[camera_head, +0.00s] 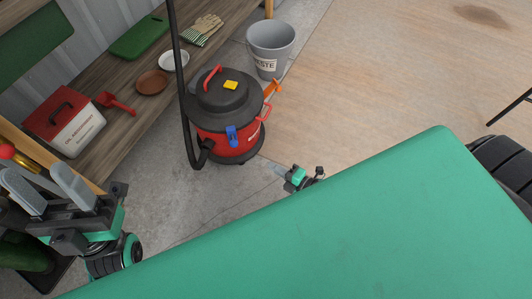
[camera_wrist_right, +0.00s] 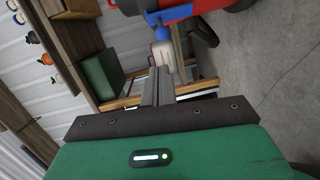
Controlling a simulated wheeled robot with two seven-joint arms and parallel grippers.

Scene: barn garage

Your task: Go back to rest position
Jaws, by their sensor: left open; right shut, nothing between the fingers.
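My left gripper (camera_head: 48,182) is at the lower left of the head view. Its two grey fingers stand apart with nothing between them. My right gripper (camera_head: 277,169) shows small in the middle of the head view, just past the edge of my green body, which hides most of that arm. In the right wrist view its fingers (camera_wrist_right: 158,85) are together, with nothing held. They point toward the bench area and touch nothing that I can see.
A red and black vacuum (camera_head: 228,125) stands on the concrete floor, with a grey waste bin (camera_head: 270,48) behind it. A wooden bench (camera_head: 125,78) at left holds an oil absorbent box (camera_head: 65,125), a red scoop (camera_head: 117,103) and gloves (camera_head: 203,30). Floor right of the vacuum is clear.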

